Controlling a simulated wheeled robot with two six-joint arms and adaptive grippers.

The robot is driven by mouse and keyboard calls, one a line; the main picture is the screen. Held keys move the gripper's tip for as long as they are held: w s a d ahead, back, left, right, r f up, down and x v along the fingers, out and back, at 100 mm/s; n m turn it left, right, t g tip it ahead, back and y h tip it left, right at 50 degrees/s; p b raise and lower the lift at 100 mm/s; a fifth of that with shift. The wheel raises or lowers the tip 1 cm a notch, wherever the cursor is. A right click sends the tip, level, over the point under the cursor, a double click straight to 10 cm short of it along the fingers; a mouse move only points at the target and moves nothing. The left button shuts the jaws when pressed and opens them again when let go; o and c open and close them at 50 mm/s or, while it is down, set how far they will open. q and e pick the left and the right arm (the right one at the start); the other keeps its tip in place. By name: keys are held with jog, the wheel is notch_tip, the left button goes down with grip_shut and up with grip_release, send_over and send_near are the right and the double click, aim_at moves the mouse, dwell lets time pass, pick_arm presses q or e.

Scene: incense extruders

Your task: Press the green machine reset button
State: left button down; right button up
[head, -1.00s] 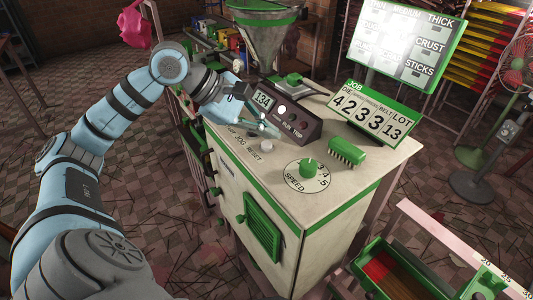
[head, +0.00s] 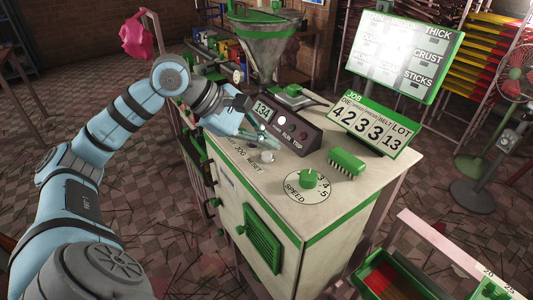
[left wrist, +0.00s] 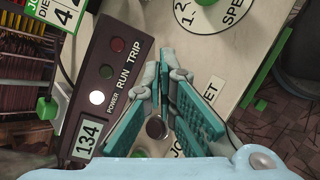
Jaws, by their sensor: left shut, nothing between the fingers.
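The machine (head: 235,205) is a cream cabinet with green trim. Its top edge carries START, JOG and RESET lettering, with a pale round button (head: 267,157) by RESET. My left gripper (head: 268,139) hangs low over these buttons, teal fingers shut and empty; I cannot tell whether the tips touch anything. In the left wrist view its fingers (left wrist: 173,66) point toward the speed dial. A dark round button (left wrist: 156,128) shows between the finger bases near the JOG lettering. The end of the RESET label (left wrist: 260,105) shows right of the fingers; its button is hidden there. My right gripper is out of view.
A dark panel (head: 309,134) reading 134, with a lit white POWER lamp, stands just behind the gripper. A speed dial (head: 308,179), green brush (head: 347,164) and job board (head: 375,123) are on the right. A metal hopper (head: 263,50) rises behind.

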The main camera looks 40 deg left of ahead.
aim_at(267, 156)
pick_arm(q)
jog(key=shift+f, duration=0.1)
dwell(0.3)
jog(key=shift+f+b, duration=0.35)
jog(key=shift+b, duration=0.05)
jog(key=shift+f+b, duration=0.5)
jog(key=shift+b, duration=0.05)
dwell(0.5)
dwell(0.3)
jog(key=shift+r+p, duration=0.95)
notch_tip(267, 156, up, 5)
jog(key=p, duration=0.5)
jog(key=shift+r, duration=0.1)
